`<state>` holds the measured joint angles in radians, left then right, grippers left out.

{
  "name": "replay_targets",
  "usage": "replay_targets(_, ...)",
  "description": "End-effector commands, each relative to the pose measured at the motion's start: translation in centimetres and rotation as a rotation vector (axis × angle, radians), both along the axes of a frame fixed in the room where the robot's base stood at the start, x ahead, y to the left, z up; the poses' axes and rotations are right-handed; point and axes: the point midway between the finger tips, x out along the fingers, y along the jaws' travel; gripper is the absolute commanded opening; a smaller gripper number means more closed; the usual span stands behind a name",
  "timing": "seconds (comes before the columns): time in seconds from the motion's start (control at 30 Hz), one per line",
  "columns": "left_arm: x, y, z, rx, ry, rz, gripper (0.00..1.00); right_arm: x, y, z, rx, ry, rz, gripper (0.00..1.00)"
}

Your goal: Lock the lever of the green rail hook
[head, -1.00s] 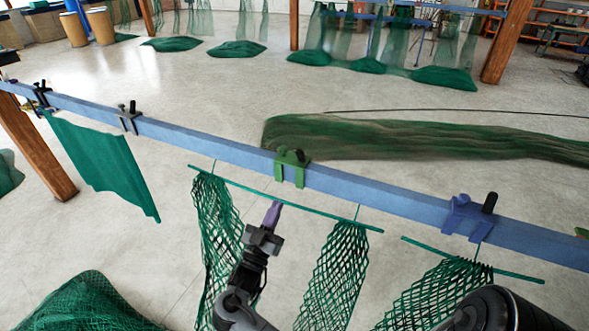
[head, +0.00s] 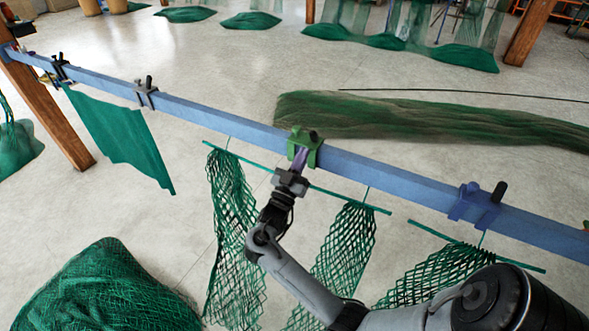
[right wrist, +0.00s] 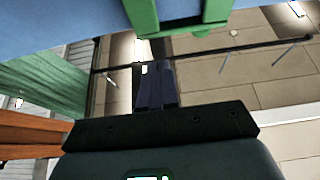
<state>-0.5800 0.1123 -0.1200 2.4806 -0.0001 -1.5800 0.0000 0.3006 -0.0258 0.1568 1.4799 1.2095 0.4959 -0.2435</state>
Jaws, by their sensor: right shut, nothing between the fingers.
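The green rail hook (head: 309,139) sits clamped over the blue rail (head: 400,174), near the middle of the head view. In the right wrist view the green hook (right wrist: 195,18) crosses the top edge, against the blue rail (right wrist: 60,22). My right gripper (head: 299,158) is shut and empty, its purple fingers in front of the hook's lower face. The right wrist view shows the closed fingers (right wrist: 156,82) just below the hook; I cannot tell whether they touch it. My left gripper is out of view.
A blue hook (head: 476,205) sits farther right on the rail, and dark hooks (head: 146,92) sit to the left. Green netting (head: 232,230) hangs from a bar below the rail. A net heap (head: 104,290) lies on the floor at lower left.

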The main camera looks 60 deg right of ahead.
Motion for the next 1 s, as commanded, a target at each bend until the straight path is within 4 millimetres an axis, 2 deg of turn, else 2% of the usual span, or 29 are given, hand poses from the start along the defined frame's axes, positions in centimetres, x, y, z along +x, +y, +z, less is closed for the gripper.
replay_targets(0.1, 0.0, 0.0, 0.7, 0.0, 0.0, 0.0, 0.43, 0.2, -1.5, 1.1, -0.003, 0.0, 0.0, 0.0)
replay_targets(0.33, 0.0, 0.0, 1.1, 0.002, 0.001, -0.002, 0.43, 0.3, -3.1, 1.7, -0.001, -0.001, 0.001, 0.0)
replay_targets(0.83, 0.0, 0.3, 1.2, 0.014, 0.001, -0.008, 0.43, 0.4, -3.3, 1.8, 0.002, 0.0, 0.001, 0.0)
replay_targets(1.0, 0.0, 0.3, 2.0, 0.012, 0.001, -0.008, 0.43, 0.3, -3.4, 2.2, 0.028, 0.002, 0.0, 0.0)
